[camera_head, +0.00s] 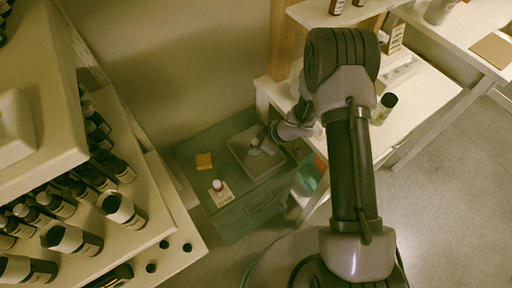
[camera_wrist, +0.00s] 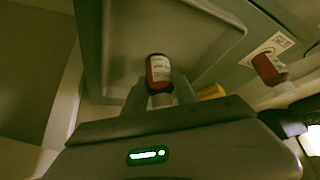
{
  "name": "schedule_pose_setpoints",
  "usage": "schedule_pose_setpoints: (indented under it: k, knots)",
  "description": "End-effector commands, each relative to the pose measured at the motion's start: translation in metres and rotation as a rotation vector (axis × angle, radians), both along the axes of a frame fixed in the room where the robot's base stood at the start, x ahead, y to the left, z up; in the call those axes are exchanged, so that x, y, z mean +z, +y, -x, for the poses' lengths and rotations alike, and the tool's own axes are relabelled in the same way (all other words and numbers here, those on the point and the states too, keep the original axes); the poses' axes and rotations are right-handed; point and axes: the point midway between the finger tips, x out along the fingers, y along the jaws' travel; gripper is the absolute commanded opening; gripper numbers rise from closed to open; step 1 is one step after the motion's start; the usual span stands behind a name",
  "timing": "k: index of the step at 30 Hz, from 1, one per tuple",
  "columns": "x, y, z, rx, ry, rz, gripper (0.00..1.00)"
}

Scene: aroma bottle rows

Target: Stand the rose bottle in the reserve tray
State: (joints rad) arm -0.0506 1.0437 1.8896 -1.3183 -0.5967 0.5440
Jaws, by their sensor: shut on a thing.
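My gripper (camera_wrist: 160,98) is shut on a small dark red bottle (camera_wrist: 160,72) with a white label. The label is too blurred to read, so I cannot confirm that it is the rose one. The bottle is within the outline of a grey, raised-rim tray (camera_wrist: 205,72); I cannot tell whether its base touches the tray floor. In the head view my gripper (camera_head: 268,137) reaches over the same tray (camera_head: 236,155) on a grey-green cabinet. The bottle is small and partly hidden there, and no other bottle shows in the tray.
A second red-brown bottle (camera_wrist: 268,68) stands by a printed card (camera_head: 222,197) on the cabinet (camera_head: 205,142). A yellow block (camera_head: 204,161) lies near it. Shelves with several dark bottles (camera_head: 66,238) fill the left. A white table (camera_head: 425,95) with a dark bottle (camera_head: 384,108) is at right.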

Motion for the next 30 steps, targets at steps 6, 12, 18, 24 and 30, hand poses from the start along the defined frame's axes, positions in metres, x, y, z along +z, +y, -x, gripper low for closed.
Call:
schedule_pose_setpoints:
  k: [6,12,18,24,30]
  knots:
    - [-0.001,0.000,0.000,0.000,0.000,0.000,0.00]
    - [-0.001,0.000,0.000,0.000,0.000,0.000,0.55]
    - [-0.001,0.000,0.000,0.000,0.000,0.000,0.55]
    - [0.031,-0.014,0.005,-0.003,-0.001,-0.001,0.55]
    - [0.081,-0.042,0.017,-0.002,-0.001,0.000,0.55]
